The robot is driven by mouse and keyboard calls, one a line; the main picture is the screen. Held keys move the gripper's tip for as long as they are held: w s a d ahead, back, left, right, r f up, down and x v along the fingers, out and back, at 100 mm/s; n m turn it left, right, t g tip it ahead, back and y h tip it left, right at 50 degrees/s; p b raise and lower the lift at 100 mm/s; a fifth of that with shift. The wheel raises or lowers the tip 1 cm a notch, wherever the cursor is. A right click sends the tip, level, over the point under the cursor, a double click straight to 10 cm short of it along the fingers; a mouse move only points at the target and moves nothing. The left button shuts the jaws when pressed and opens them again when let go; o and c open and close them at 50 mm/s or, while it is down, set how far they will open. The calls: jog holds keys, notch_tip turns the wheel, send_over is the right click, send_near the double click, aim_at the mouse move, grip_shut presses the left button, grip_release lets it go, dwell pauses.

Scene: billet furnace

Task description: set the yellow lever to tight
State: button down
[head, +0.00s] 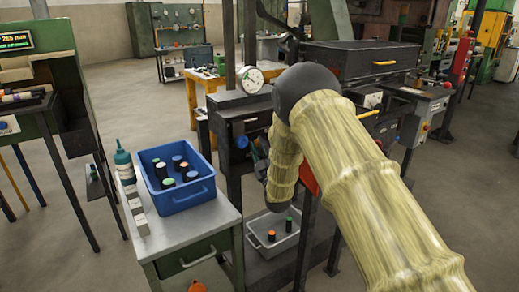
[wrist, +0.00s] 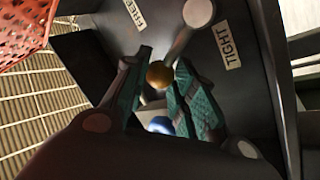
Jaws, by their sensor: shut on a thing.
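In the wrist view the yellow lever's brass-yellow ball knob (wrist: 160,75) sits between the teal pads of my gripper (wrist: 163,62), which is shut on it. Its grey arm (wrist: 180,45) runs up and right to a round hub at the top edge. The TIGHT label (wrist: 225,45) is right of the lever. Another label (wrist: 134,14), seeming to end in "REE", is left of it. The lever lies between the two labels. In the head view my arm hides the lever and most of my gripper.
A blue ball (wrist: 160,125) shows beyond the fingers; a blue knob (head: 242,142) shows on the dark machine left of my arm. A blue crate (head: 203,192) stands on the bench, and a grey crate (head: 258,246) sits low under the machine.

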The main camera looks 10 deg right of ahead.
jog(key=c, duration=1.1)
grip_release()
jog(key=shift+c, duration=0.2)
jog(key=v, duration=1.2)
jog(key=shift+f, duration=0.2)
